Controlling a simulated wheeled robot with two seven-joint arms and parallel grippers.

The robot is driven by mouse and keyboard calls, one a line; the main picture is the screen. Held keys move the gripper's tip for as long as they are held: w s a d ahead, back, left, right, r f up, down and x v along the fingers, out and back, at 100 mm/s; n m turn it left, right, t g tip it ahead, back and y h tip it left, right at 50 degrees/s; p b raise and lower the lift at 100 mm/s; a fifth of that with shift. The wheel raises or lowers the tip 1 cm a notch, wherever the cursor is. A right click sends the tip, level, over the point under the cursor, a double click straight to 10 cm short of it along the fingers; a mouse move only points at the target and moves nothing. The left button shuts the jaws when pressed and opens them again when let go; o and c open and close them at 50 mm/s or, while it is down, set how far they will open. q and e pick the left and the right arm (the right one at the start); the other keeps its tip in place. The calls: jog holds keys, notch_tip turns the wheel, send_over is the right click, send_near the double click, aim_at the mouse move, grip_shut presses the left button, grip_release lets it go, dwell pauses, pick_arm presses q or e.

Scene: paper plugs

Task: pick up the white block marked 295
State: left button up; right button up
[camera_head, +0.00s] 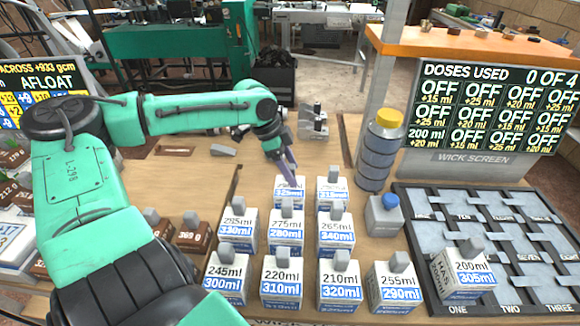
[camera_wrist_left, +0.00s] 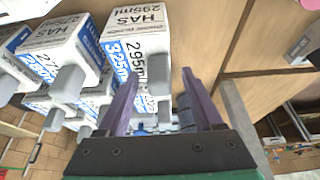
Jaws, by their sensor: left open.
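The white block marked 295 (camera_wrist_left: 122,22) shows in the left wrist view with a blue 325 ml band. In the head view it appears to be the back-left block (camera_head: 289,193) of the white group, its upper part partly covered by my left gripper (camera_head: 287,162). My left gripper is open, and its two purple fingers also show in the left wrist view (camera_wrist_left: 160,78). The left finger overlaps the block's face in that view. I cannot tell whether it touches the block. My right gripper is not in view.
Several similar white blocks, such as the 220 ml one (camera_head: 282,281), stand close in front. A yellow-capped bottle (camera_head: 378,155) and a small blue-capped container (camera_head: 385,217) are to the right. A dark slotted tray (camera_head: 415,200) holds a 200 ml block (camera_head: 468,274).

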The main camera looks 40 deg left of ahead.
pick_arm(q)
jog(key=shift+r, duration=0.1)
grip_shut()
dwell(1.2)
